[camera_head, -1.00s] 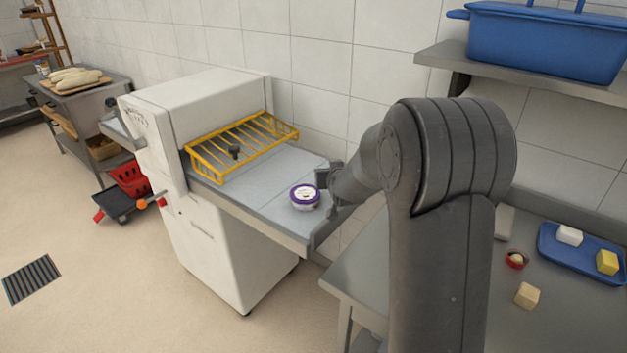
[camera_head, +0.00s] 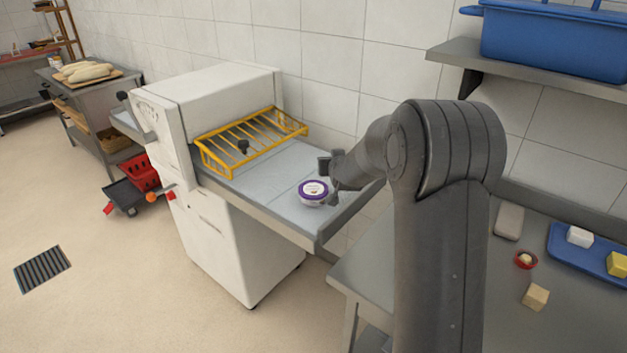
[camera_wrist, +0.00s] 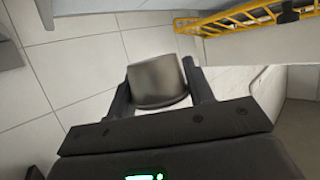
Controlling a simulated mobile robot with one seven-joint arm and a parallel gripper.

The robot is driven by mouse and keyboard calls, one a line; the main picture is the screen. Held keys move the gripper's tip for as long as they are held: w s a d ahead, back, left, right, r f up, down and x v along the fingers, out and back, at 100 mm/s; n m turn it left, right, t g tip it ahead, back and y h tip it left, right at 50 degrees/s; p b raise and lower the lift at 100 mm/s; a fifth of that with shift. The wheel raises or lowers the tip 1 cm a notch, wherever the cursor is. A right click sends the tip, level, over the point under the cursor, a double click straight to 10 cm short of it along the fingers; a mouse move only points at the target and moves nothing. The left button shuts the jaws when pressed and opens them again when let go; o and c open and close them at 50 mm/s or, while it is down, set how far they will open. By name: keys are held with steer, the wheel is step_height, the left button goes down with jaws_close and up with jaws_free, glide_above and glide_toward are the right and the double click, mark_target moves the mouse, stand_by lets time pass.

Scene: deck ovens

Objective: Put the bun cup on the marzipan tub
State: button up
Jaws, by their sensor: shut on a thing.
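The bun cup (camera_wrist: 158,82) looks like a dark grey-brown tapered cup, held between my fingers in the wrist view. My gripper (camera_wrist: 160,88) is shut on it. In the head view my gripper (camera_head: 330,174) is small and partly hidden by my arm, just behind and right of the marzipan tub. The marzipan tub (camera_head: 313,192) is a low white round tub with a purple-rimmed lid, upright on the grey bed of the white machine. The tub does not show in the wrist view. The cup's height above the bed is hard to tell.
A yellow wire guard (camera_head: 250,143) stands over the machine bed (camera_head: 262,178), left of the tub. The tiled wall is close behind. At right, a counter (camera_head: 480,315) holds a small red cup (camera_head: 525,259), a beige block (camera_head: 536,297) and a blue tray (camera_head: 565,252).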

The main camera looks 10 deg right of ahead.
glide_above(313, 186)
step_height(313, 186, down, 4)
steer(key=shift+w+r, duration=0.1)
steer(key=shift+f, duration=2.05)
steer(key=o, duration=1.1)
steer(key=shift+f, duration=0.15)
